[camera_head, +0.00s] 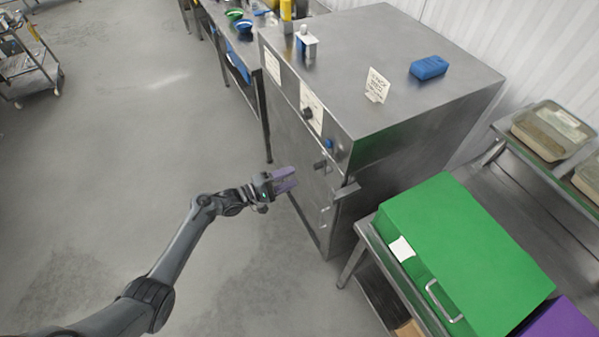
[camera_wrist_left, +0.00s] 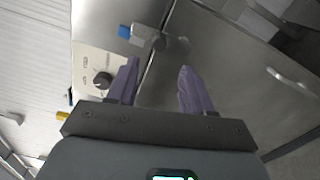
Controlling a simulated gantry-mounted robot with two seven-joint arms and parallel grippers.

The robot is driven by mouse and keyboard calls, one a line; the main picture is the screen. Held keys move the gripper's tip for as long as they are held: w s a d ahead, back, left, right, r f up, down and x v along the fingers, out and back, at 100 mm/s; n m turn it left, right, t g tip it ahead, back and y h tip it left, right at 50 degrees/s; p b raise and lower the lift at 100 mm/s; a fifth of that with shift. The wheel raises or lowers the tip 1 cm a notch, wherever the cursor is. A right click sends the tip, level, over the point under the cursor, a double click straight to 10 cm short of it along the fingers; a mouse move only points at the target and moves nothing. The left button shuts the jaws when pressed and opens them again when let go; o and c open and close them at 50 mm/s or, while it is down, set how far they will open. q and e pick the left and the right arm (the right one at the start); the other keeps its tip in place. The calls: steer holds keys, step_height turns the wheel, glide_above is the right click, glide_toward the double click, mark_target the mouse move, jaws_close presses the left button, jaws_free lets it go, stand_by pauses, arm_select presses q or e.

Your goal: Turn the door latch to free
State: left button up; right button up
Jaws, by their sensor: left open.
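The steel cabinet (camera_head: 430,110) has a door (camera_head: 290,140) on its front, facing left. A small metal latch (camera_head: 320,165) sits high on the door near its right edge, below a blue knob (camera_head: 329,143). In the left wrist view the latch (camera_wrist_left: 148,38) lies just beyond the fingertips, beside a blue part (camera_wrist_left: 124,31). My left gripper (camera_head: 289,180) has purple fingers and is open and empty. It is in front of the door, apart from the latch. In the left wrist view its fingers (camera_wrist_left: 159,70) point toward the latch. My right gripper is not in view.
A dark dial (camera_head: 308,113) is on the cabinet's control panel; it also shows in the left wrist view (camera_wrist_left: 102,79). A door handle (camera_wrist_left: 290,78) lies farther right. A green box (camera_head: 465,250) stands on a bench at right.

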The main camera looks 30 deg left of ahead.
arm_select(q)
steer(key=v, duration=0.3)
stand_by(0.5)
